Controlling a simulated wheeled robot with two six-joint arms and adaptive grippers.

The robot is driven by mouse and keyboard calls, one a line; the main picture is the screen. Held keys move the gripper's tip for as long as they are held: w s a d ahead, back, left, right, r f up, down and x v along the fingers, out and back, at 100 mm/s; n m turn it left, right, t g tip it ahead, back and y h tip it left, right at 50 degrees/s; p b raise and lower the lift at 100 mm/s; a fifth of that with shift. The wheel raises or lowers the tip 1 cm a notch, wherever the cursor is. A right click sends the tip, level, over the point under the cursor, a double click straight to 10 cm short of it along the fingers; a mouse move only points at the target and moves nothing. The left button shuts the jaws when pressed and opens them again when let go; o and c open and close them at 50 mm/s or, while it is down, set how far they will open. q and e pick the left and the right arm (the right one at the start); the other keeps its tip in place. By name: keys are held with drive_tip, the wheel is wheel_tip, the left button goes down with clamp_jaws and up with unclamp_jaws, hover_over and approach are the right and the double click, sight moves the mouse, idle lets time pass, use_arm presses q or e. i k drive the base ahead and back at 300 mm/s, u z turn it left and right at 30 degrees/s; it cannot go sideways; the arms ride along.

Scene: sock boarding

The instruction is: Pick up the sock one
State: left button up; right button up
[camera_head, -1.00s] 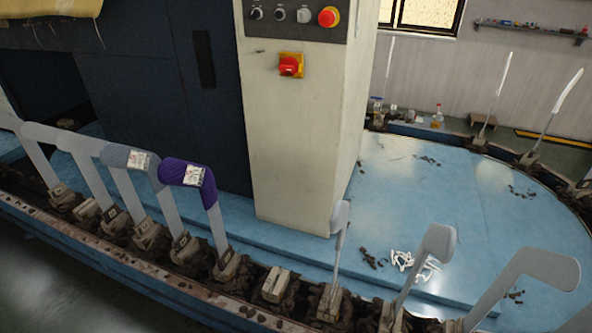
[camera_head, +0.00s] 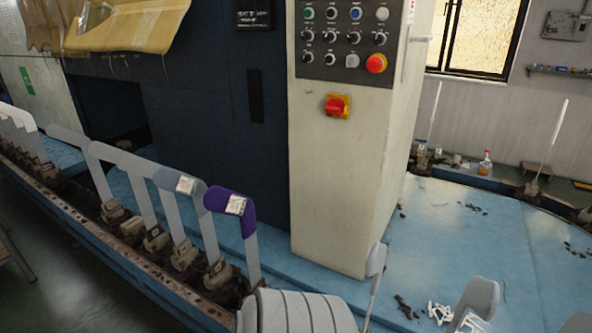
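A purple sock (camera_head: 235,207) with a white label is on the top of an upright flat board in the row left of the cabinet. A light grey sock (camera_head: 178,184) with a label is on the neighbouring board to its left. Both boards stand in brown clamps on the conveyor. A grey ribbed part of my arm shows at the bottom centre, below and right of the purple sock, apart from the sock itself.
A beige control cabinet (camera_head: 343,170) with a red emergency knob (camera_head: 376,63) stands right behind the purple sock. Bare boards (camera_head: 137,167) line the conveyor to the left.

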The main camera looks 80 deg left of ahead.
sight(216, 199)
drive_tip(key=k, duration=1)
drive_tip(key=u, duration=0.15)
